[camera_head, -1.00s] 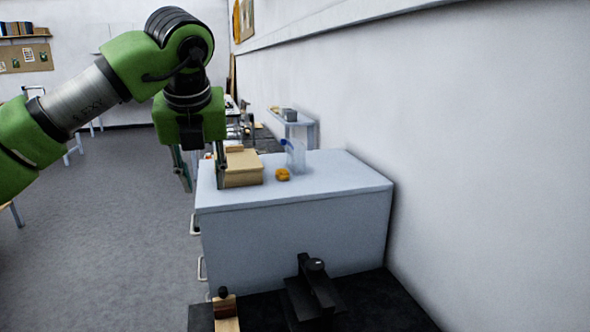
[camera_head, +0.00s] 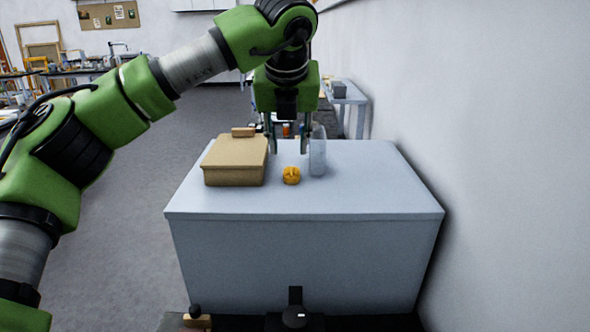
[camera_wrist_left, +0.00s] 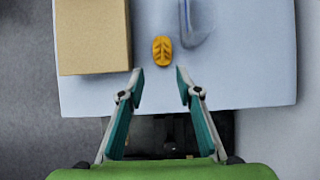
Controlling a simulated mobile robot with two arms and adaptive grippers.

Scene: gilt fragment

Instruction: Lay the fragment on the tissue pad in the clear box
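The gilt fragment (camera_head: 291,176) is a small ridged gold-orange piece on the pale grey cabinet top (camera_head: 350,195). It also shows in the left wrist view (camera_wrist_left: 162,50), beyond the fingertips and between their lines. My left gripper (camera_head: 289,148) points down above the cabinet, open and empty. In the left wrist view its two fingers (camera_wrist_left: 160,82) are spread apart, clear of the fragment. A translucent bluish upright object (camera_head: 318,154) stands just right of the fragment; I cannot tell if it is the clear box. No tissue pad can be made out. My right gripper is not in view.
A white wall (camera_head: 480,130) runs along the right. The cabinet top's front and right are clear. A dark surface with black objects lies below its front.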

